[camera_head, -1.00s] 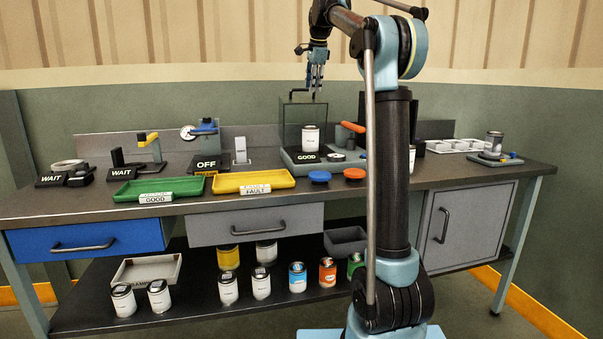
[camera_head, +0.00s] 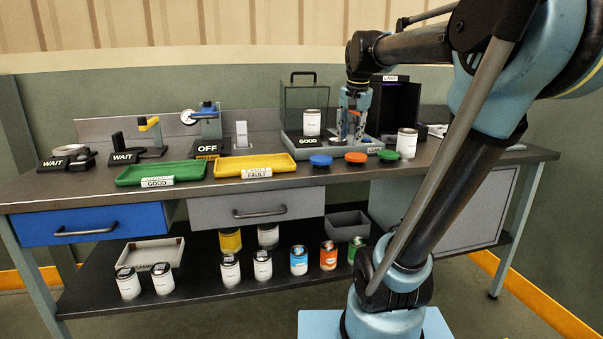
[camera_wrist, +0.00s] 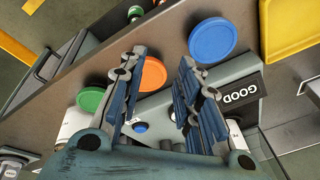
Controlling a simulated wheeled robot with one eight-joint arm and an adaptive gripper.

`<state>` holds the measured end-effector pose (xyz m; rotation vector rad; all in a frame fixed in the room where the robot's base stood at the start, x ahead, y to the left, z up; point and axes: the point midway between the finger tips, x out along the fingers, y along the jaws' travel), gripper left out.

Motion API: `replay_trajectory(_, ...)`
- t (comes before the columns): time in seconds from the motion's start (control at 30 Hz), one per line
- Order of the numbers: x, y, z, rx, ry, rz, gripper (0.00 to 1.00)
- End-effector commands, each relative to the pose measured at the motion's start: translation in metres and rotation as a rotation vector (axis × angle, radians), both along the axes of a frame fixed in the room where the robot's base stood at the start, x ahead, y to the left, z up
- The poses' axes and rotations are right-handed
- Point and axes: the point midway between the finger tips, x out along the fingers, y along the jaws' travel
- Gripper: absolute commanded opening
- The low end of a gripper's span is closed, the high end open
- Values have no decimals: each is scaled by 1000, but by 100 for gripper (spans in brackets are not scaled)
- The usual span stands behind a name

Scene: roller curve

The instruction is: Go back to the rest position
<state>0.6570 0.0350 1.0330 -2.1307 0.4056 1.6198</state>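My gripper (camera_head: 350,125) is above the back right part of the bench, just right of the glass case, pointing down. In the wrist view my gripper (camera_wrist: 155,90) has its two fingers apart with nothing held between them. Below and between the fingers lie the orange disc (camera_wrist: 153,74) and part of the grey base with the GOOD sign (camera_wrist: 236,97). The glass case (camera_head: 304,98) stands on that base with a white can (camera_head: 311,122) inside it.
Blue (camera_head: 321,160), orange (camera_head: 356,157) and green (camera_head: 388,155) discs lie along the bench front. A white can (camera_head: 406,143) stands right of my gripper. A black box (camera_head: 398,105) is behind. Green (camera_head: 160,173) and yellow (camera_head: 254,165) trays lie left.

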Motion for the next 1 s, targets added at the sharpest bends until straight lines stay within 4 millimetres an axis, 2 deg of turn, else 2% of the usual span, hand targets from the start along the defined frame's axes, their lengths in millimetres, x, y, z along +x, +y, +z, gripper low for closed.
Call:
replay_trajectory(0.03, -18, -4, -17, -12, 4, 31, 31)
replay_trajectory(0.27, -89, -18, -94, -65, 26, 191, 31)
replay_trajectory(0.4, -132, -24, -144, -95, 40, 290, 31)
replay_trajectory(0.63, -193, -32, -225, -135, 61, 440, 31)
replay_trajectory(0.8, -218, -34, -260, -151, 71, 506, 31)
replay_trajectory(1.0, -226, -35, -271, -156, 74, 529, 31)
